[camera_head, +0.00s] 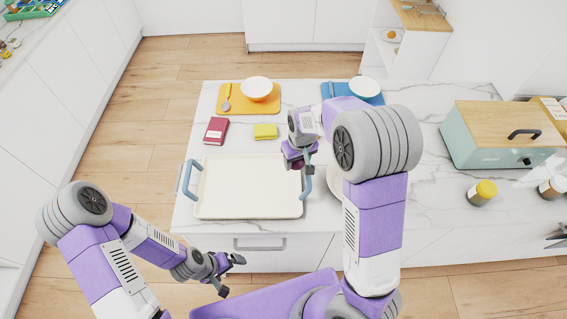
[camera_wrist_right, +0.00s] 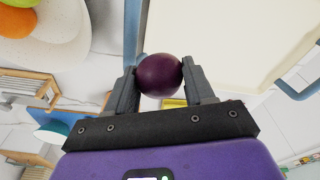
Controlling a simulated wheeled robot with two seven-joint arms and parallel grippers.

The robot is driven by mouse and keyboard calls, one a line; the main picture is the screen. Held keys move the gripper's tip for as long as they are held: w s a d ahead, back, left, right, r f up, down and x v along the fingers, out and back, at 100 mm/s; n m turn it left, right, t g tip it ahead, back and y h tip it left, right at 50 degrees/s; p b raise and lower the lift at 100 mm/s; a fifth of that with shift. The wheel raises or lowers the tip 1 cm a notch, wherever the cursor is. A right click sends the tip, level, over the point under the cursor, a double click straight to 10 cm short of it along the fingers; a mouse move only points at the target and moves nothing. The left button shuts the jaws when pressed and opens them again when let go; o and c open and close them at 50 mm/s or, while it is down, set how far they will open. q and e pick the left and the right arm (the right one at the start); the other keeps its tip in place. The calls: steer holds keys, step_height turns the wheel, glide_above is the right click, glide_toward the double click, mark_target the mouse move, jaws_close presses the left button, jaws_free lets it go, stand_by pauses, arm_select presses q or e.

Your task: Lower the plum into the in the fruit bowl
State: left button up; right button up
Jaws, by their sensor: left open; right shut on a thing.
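My right gripper (camera_wrist_right: 160,80) is shut on the dark purple plum (camera_wrist_right: 158,75), which sits between its two fingers. In the head view the right gripper (camera_head: 298,168) is near the right handle of the cream tray, and the plum is mostly hidden there. The white fruit bowl (camera_head: 335,181) is just right of the tray, largely covered by my right arm. Its pale rim (camera_wrist_right: 70,22) shows at the upper left of the wrist view, apart from the plum, with an orange (camera_wrist_right: 17,22) and a green fruit (camera_wrist_right: 18,3) inside. My left gripper (camera_head: 231,274) is open and empty before the counter front.
The cream tray (camera_head: 240,190) with blue handles fills the counter's front left. A red book (camera_head: 216,130), yellow sponge (camera_head: 265,131) and bowls on orange and blue mats lie behind. A teal bread box (camera_head: 500,150) and yellow-lidded jar (camera_head: 482,192) stand right.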

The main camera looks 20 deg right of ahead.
steer(key=s+d+f+b, duration=0.2)
steer(key=s+d+b, duration=0.1)
steer(key=d, duration=1.4)
steer(key=shift+d+f+b, duration=0.2)
steer(key=shift+d+b, duration=0.2)
steer(key=shift+b, duration=0.45)
steer(key=shift+f+b, duration=2.1)
steer(key=shift+f, duration=0.65)
steer(key=shift+s+f+b, duration=0.1)
steer(key=shift+f+b, duration=1.4)
steer(key=shift+f, duration=0.4)
steer(key=o, duration=1.1)
steer(key=shift+o, duration=0.2)
step_height(320, 180, up, 8)
steer(key=p, duration=0.1)
steer(key=shift+s+f, duration=0.15)
steer(key=shift+s, duration=0.3)
